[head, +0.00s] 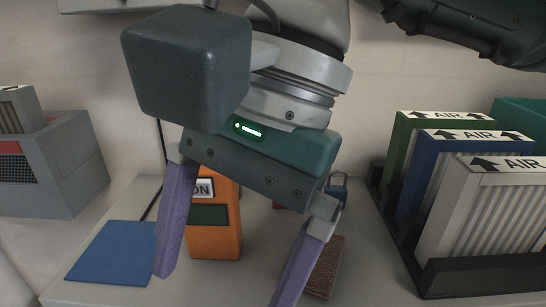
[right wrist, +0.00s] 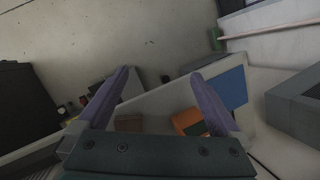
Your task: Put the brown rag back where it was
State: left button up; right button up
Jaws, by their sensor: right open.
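A brown rag (head: 327,262) lies on the pale tabletop in the head view, partly hidden behind one finger of my right gripper. A brown patch that looks like the same rag (right wrist: 128,123) shows near the left finger in the right wrist view. My right gripper (head: 222,287) has two purple fingers spread wide, with nothing between them. It hangs in front of the table, and its open fingers also show in the right wrist view (right wrist: 160,76). My left gripper is not in view.
An orange box (head: 215,240) stands behind my fingers, with a blue flat sheet (head: 112,252) left of it. Filters marked AIR (head: 485,215) stand in a dark rack (head: 480,277) at right. A grey unit (head: 65,170) is at left.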

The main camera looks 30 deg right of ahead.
jog(key=s+a+r+m+g+y, duration=0.2)
jog(key=s+a+r+m+y, duration=0.3)
jog(key=a+r+y, duration=0.75)
jog(key=w+r+m+t+y, duration=0.5)
jog(key=r+m+t, duration=0.4)
jog(key=r+m, duration=0.3)
jog(key=w+d+f+m+t+h, duration=0.2)
jog(key=w+d+m+t+h, duration=0.35)
jog(key=m, duration=0.55)
jog(key=w+d+f+m+t+h, duration=0.25)
jog(key=d+m+t+h, duration=0.45)
jog(key=m, duration=0.5)
jog(key=w+d+f+m+h, duration=0.2)
jog(key=d+f+m+h, duration=0.2)
jog(key=f+m+h, duration=0.25)
jog(key=s+d+f+m+g+h, duration=0.2)
jog(key=s+d+f+m+g, duration=0.3)
jog(key=f, duration=0.5)
jog(key=s+d+f+m+g+h, duration=0.2)
jog(key=s+f+m+g, duration=0.35)
jog(key=f, duration=0.35)
jog(key=s+f+m+g+y, duration=0.1)
jog(key=s+f+g, duration=0.4)
jog(key=s, duration=0.5)
jog(key=shift+m, duration=0.4)
